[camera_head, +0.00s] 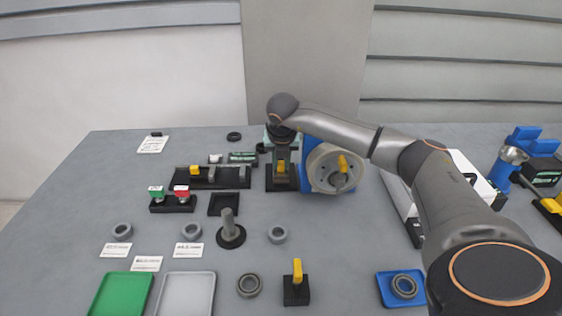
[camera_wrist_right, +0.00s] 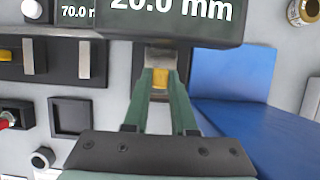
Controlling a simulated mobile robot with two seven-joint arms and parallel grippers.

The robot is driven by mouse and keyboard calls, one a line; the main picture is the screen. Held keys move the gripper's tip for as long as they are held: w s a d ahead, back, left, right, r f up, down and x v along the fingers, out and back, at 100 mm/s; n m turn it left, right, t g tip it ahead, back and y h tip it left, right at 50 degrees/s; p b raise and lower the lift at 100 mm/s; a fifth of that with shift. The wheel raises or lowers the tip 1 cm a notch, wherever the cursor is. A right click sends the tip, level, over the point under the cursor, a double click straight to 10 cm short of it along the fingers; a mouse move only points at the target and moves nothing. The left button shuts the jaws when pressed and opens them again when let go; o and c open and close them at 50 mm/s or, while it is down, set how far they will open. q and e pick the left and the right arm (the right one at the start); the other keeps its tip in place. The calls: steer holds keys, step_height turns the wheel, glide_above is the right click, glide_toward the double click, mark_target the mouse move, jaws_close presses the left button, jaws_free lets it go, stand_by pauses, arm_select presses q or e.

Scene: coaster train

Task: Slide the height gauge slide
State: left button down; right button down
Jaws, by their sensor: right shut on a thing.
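The height gauge stands on a dark base (camera_head: 282,184) at the back middle of the table. Its slide has a yellow grip (camera_head: 281,168), which also shows in the right wrist view (camera_wrist_right: 160,78). My right gripper (camera_head: 281,160) reaches down to it from above. In the wrist view its green fingers (camera_wrist_right: 160,85) are shut on the yellow grip from both sides. The gauge's display (camera_wrist_right: 172,12) reads 20.0 mm. Part of the gauge is hidden behind my gripper and wrist. My left gripper is not in view.
A blue stand with a grey wheel (camera_head: 322,170) and yellow handle is close at the gauge's right. A black rail fixture (camera_head: 212,183) with a yellow slider lies to its left. Rings, labels and trays (camera_head: 122,293) fill the front; bare table lies at far left.

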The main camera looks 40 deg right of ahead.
mark_target(281, 164)
steer(key=shift+r, duration=0.15)
step_height(281, 164, up, 4)
steer(key=shift+r+p, duration=0.2)
steer(key=shift+p, duration=1.05)
steer(key=shift+f, duration=0.1)
steer(key=c, duration=0.9)
jaws_free()
steer(key=shift+o, duration=0.9)
steer(key=b+v, duration=0.1)
steer(key=v, duration=1.1)
steer(key=shift+r, duration=0.25)
steer(key=shift+s+a, duration=0.1)
